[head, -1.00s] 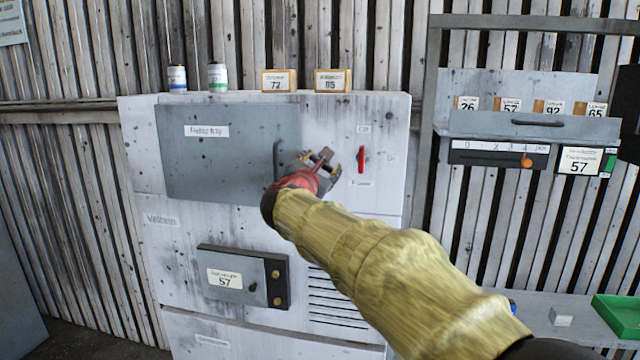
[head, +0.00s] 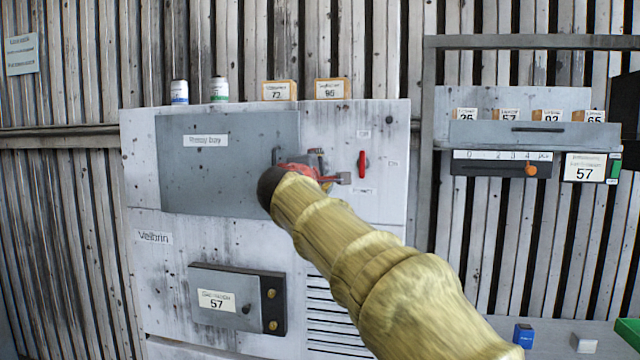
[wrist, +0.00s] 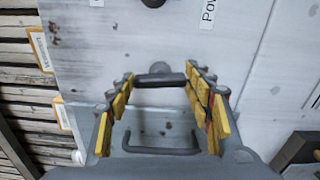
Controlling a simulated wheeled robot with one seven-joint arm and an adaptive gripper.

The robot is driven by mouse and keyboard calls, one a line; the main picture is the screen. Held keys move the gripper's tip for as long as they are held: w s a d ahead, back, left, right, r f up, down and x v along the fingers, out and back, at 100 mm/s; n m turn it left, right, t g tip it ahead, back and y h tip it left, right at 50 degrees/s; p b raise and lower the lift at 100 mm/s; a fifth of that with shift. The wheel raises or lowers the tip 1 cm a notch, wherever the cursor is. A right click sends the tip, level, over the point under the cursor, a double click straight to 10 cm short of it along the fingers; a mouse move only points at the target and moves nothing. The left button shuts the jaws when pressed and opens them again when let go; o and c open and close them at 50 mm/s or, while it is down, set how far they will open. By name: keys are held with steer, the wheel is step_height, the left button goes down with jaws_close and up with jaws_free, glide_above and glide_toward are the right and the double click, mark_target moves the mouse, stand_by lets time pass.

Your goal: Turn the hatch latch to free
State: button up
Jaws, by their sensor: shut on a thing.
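The grey hatch (head: 225,165), labelled as a bay, lies flat in the upper part of the white housing. My gripper (head: 326,168) is at the hatch's right edge, its red and grey parts hiding most of the latch in the head view. In the wrist view, the dark latch bar (wrist: 160,81) spans between my yellow-padded fingertips, in front of a round hub. My gripper is shut on it. The bar lies roughly parallel to the hatch's U-shaped handle (wrist: 160,150).
A red switch (head: 362,164) sits on the housing just right of my gripper. A lower box labelled 57 (head: 236,299) juts out below. Two cans and two number cards stand on top. A wall shelf unit (head: 534,133) with a slider is at the right.

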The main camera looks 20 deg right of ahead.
steer(key=shift+f+m+b, duration=0.15)
steer(key=shift+m+b, duration=0.35)
steer(key=shift+m, duration=0.1)
steer(key=o, duration=1.1)
steer(key=shift+o, duration=0.3)
steer(key=v, duration=1.2)
